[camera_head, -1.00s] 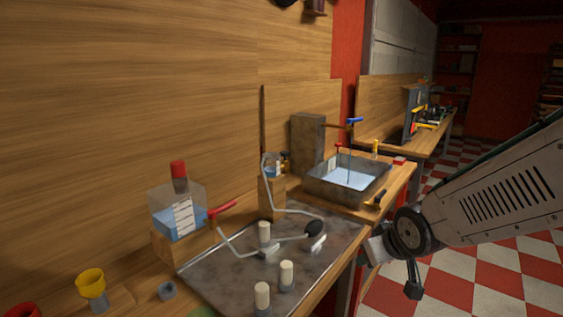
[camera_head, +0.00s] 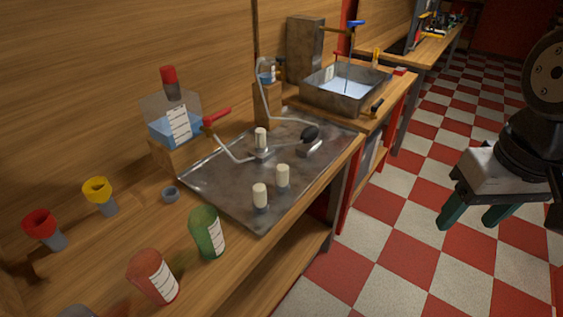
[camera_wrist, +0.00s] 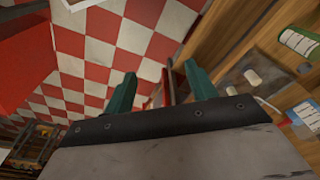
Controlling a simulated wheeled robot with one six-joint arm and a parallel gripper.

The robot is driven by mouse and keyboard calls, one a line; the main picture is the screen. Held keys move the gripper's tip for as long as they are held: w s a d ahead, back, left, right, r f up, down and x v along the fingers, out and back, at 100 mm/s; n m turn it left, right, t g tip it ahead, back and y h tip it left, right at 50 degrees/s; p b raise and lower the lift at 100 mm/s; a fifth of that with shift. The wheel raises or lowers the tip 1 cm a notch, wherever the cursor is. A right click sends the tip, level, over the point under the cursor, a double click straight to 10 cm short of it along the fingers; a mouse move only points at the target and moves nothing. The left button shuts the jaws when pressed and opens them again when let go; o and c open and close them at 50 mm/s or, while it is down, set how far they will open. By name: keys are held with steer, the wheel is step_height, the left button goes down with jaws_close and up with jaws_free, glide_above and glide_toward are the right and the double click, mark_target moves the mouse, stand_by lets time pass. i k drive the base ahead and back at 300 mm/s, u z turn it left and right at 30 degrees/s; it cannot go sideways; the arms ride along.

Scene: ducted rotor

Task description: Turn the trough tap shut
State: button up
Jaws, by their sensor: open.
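The trough (camera_head: 318,98) is a grey metal basin of pale blue water on the far bench in the head view. A tap with a blue handle (camera_head: 356,23) stands above its back side, next to a grey block. A thin line runs from the tap toward the water; I cannot tell whether it is a stream. My gripper (camera_head: 474,222) is open and empty at the right, its green fingers pointing down over the floor, well apart from the tap. The wrist view shows the open fingers (camera_wrist: 160,72) but no tap that I can make out.
A metal tray (camera_head: 235,200) with white-topped pegs lies on the near bench. A clear tank (camera_head: 165,130) with a red-handled tap stands behind it. Green (camera_head: 206,232) and red (camera_head: 153,277) containers are at the front. The checkered floor (camera_head: 400,230) is open between bench and gripper.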

mark_target(350, 23)
steer(key=k, duration=0.3)
steer(key=z, duration=1)
steer(key=i, duration=1.6)
steer(key=u, duration=0.9)
steer(key=i, duration=0.45)
steer(key=u, duration=0.35)
steer(key=k, duration=1.1)
steer(key=z, duration=0.4)
